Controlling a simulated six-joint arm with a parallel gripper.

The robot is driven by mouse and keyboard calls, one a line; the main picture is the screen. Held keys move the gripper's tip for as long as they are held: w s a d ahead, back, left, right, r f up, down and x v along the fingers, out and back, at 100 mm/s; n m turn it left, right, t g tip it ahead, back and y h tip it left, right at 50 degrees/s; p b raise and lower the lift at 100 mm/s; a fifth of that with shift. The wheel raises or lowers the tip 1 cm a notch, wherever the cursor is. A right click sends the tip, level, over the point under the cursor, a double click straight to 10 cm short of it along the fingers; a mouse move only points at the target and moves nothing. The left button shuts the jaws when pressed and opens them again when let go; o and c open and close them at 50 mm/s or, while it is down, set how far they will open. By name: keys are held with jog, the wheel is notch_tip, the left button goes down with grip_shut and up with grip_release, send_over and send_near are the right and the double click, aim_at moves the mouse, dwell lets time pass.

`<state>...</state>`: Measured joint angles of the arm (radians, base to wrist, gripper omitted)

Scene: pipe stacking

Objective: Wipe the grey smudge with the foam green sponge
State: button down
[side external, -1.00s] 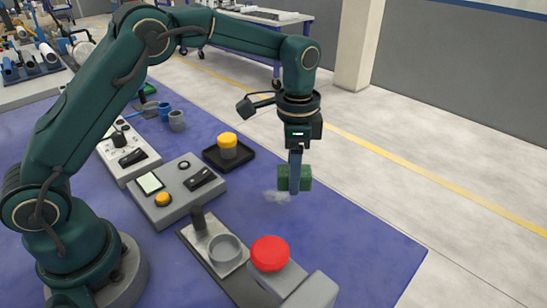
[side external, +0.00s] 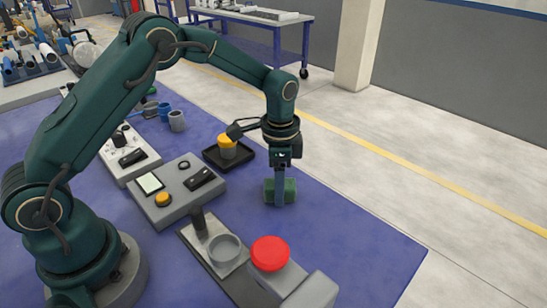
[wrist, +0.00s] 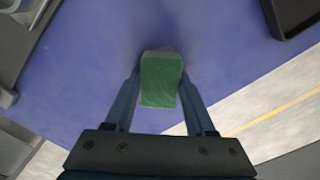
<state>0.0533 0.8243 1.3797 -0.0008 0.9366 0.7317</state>
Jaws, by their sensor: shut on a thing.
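The green foam sponge (side external: 290,190) is clamped between the two fingers of my gripper (side external: 280,193), low over the blue tabletop where the grey smudge showed earlier. It also shows between the fingers in the wrist view (wrist: 160,82). The sponge looks at or very near the table surface; I cannot tell for sure whether it touches. I cannot make out the grey smudge now; the sponge and fingers cover its place in the side view.
A grey control box (side external: 176,190) is left, and a red button (side external: 270,253) stands in front. Blue table (side external: 350,225) to the right is clear.

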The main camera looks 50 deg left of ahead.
aim_at(290, 204)
jog(key=shift+a, duration=2)
jog(key=shift+d, duration=3.6)
jog(key=shift+d+r, duration=0.15)
jog(key=shift+r, duration=0.45)
jog(key=shift+d+r, duration=0.15)
jog(key=shift+r, duration=3.3)
